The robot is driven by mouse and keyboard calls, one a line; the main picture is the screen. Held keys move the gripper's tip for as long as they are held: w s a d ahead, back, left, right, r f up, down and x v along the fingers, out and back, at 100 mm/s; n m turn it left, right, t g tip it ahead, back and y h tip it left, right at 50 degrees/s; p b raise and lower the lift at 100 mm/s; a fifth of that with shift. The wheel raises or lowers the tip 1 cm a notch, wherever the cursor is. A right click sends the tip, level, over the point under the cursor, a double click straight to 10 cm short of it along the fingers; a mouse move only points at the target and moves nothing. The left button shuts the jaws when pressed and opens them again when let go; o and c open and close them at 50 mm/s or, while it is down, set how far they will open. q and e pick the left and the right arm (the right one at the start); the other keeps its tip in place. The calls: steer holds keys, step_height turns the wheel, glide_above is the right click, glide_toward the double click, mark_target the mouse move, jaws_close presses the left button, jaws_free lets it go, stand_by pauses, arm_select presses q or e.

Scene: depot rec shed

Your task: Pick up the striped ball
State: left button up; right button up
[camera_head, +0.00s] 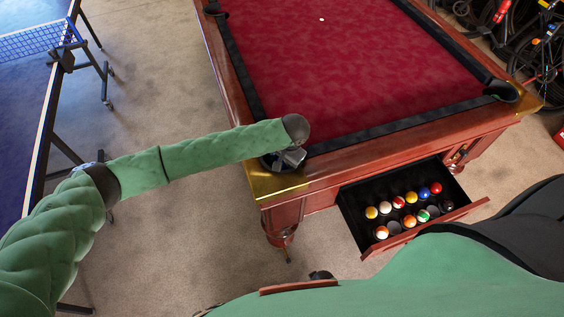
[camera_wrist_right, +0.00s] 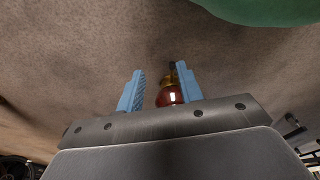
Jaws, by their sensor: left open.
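Several pool balls lie in an open drawer (camera_head: 348,212) of the pool table. Some look striped with white, such as a red-and-white ball (camera_head: 398,202), a green-and-white ball (camera_head: 422,215) and an orange-and-white ball (camera_head: 381,232); I cannot tell which one is meant. My left gripper (camera_head: 291,157) is open at the table's near-left corner pocket, left of and above the drawer, apart from the balls. Its fingers are partly hidden. My right gripper (camera_wrist_right: 158,90) is open in the right wrist view, with a reddish-brown, gold-topped thing (camera_wrist_right: 170,95) showing between its blue fingers; no ball is held.
The pool table (camera_head: 350,65) has a red cloth, wooden rails and a brass corner (camera_head: 272,184). A small white ball (camera_head: 321,19) lies on the cloth. A blue table-tennis table (camera_head: 25,95) stands at left. Bicycles (camera_head: 540,50) are at upper right. Carpet between the tables is clear.

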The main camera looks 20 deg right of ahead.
arm_select(q)
steer(key=shift+c, duration=0.3)
steer(key=c, duration=0.7)
